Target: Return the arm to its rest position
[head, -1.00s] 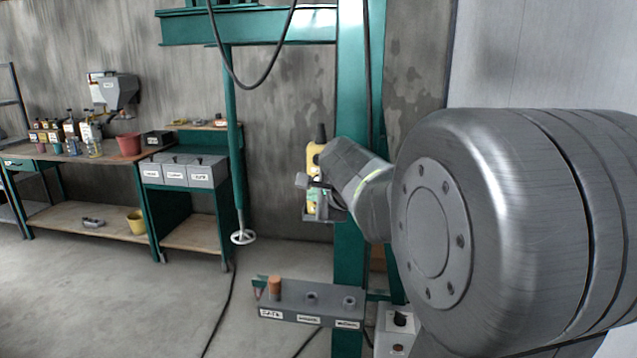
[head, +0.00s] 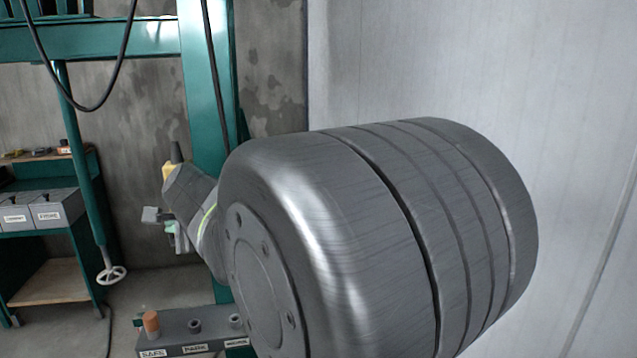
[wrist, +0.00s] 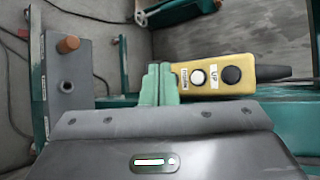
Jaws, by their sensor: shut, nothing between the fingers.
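My arm (head: 330,240) fills the middle of the head view as a large grey cylinder. My gripper (head: 170,225) is at its far left end, in front of the green post and partly hidden by my wrist. In the wrist view the green fingers of my gripper (wrist: 160,82) are together and empty. They are next to a yellow pendant (wrist: 213,91) with a white and a black button, one labelled UP. Whether the fingers touch the pendant I cannot tell. Its yellow edge also shows behind my wrist in the head view (head: 168,172).
A grey block (head: 175,329) with a copper peg (head: 151,323) in its SAFE position lies below my gripper. A green post (head: 203,100) stands behind my arm. A handwheel (head: 111,275) and labelled grey boxes (head: 45,209) are at left. A pale wall (head: 480,70) is at right.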

